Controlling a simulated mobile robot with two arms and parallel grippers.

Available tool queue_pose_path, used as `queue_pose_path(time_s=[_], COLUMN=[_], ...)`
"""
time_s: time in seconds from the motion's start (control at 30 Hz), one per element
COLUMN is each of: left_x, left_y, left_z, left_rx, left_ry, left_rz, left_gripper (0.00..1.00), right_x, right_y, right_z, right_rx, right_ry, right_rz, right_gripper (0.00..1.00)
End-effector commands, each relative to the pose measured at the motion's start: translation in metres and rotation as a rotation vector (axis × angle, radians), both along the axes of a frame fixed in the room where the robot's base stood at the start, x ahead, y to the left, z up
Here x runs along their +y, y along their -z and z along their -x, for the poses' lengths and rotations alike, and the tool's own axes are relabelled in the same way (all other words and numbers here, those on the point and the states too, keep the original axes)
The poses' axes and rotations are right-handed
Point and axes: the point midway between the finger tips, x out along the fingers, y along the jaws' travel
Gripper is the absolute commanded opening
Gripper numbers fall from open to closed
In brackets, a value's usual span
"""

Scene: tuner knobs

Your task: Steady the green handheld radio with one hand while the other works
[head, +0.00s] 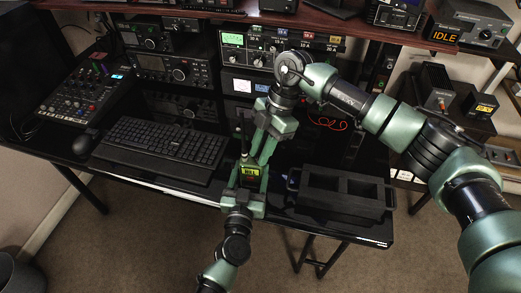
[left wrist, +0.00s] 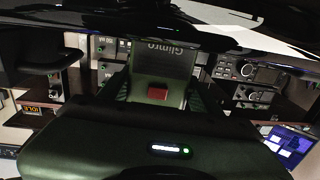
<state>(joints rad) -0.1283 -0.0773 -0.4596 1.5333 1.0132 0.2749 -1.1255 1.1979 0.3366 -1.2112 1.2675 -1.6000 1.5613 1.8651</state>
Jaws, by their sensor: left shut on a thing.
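The green handheld radio (head: 250,172) stands roughly upright near the table's front edge, its yellow display facing me and a dark antenna rising from its top. My left gripper (head: 250,184) is shut on its sides. In the left wrist view the radio's dark face (left wrist: 162,72) with a red button sits between the two fingers (left wrist: 160,92). My right gripper (head: 264,153) reaches down from the right arm to just above and right of the radio's top. Its fingertips overlap the radio's top in the picture, so I cannot tell whether they touch it or how far apart they are.
A black two-compartment tray (head: 342,211) stands right of the radio at the front edge. A keyboard (head: 163,143), a mouse (head: 83,145) and a mixer (head: 84,91) are at left. Stacked radio equipment (head: 260,52) lines the back under a wooden shelf (head: 240,14).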

Motion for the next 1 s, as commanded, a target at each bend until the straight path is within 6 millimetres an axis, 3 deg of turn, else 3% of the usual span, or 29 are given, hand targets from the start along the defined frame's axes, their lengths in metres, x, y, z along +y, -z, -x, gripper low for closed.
queue_pose_path(time_s=[0.07, 0.17, 0.2, 0.63, 1.0], left_x=[0.0002, 0.0002, 0.0002, 0.0001, 0.0001], left_y=[0.0001, 0.0001, 0.0001, 0.0, 0.0001], left_z=[0.0, 0.0, 0.0, 0.0, 0.0], left_rx=[0.0, 0.0, 0.0, 0.0, 0.0], left_ry=[0.0, 0.0, 0.0, 0.0, 0.0], left_rz=[0.0, 0.0, 0.0, 0.001, 0.001], left_gripper=[0.08, 0.08, 0.08, 0.08, 0.08], right_x=[0.0001, 0.0, 0.0, 0.0006, 0.0025], right_y=[0.0, -0.0001, -0.0002, -0.0004, -0.0008], right_z=[0.0, 0.0, 0.0001, -0.0005, -0.0026], right_rx=[0.0, 0.0, 0.0, 0.001, 0.0], right_ry=[0.0, 0.0, 0.0, -0.067, -0.347], right_rz=[0.0, 0.0, 0.0, 0.001, 0.003], right_gripper=[0.24, 0.02, 0.0, 0.0, 0.0])
